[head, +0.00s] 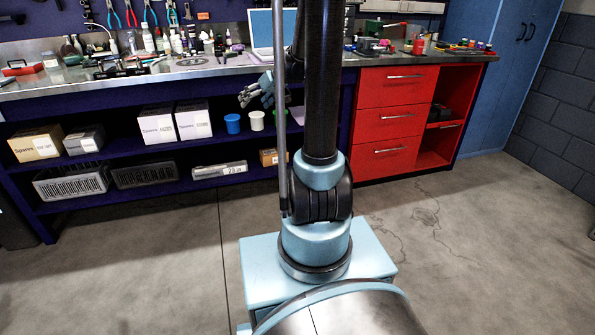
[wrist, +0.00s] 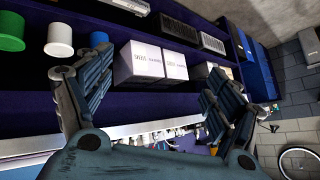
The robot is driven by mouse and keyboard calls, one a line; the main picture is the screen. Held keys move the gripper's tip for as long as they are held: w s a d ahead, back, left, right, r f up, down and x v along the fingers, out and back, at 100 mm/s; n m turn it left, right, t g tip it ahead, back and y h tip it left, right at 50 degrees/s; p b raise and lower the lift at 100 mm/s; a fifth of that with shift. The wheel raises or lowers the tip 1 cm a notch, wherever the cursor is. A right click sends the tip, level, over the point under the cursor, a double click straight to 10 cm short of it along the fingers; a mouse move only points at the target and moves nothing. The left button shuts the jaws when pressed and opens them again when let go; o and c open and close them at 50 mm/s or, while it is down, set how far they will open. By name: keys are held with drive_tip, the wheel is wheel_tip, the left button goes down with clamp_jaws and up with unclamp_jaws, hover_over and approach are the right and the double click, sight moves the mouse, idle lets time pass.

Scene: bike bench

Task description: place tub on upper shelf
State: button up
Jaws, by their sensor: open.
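A blue tub (head: 232,123), a white tub (head: 257,120) and a green tub (head: 279,118) stand on the bench's upper shelf (head: 120,151) in the head view. I cannot tell which tub the task means. The white tub also shows at the upper left of the wrist view (wrist: 60,34), with green (wrist: 9,44) at its left. My gripper (head: 264,92) is in front of the bench, above the tubs in the picture. Its fingers are spread open and empty, apart from the tubs. My arm column covers part of the shelf to the right.
White boxes (head: 156,124) stand left of the tubs, with a cardboard box (head: 36,144) farther left. Crates (head: 72,183) and a long box (head: 219,170) sit on the lower shelf. Red drawers (head: 396,88) are at right. The bench top is cluttered; the floor (head: 470,225) is clear.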

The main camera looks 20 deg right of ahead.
drive_tip(key=s+d+f+m+g+h, duration=0.1)
drive_tip(key=s+d+f+h, duration=0.1)
drive_tip(key=s, duration=1)
drive_tip(key=s+d+f+m+g+h, duration=0.1)
drive_tip(key=s+d+f+m+h, duration=0.1)
drive_tip(key=s, duration=1.1)
drive_tip(key=s+d+f+m+g+h, duration=0.1)
drive_tip(key=s+d+f+h, duration=0.2)
drive_tip(key=s, duration=0.9)
drive_tip(key=shift+s+d+f+m+g, duration=0.15)
drive_tip(key=shift+s+f+m+g, duration=0.25)
drive_tip(key=shift+f, duration=0.45)
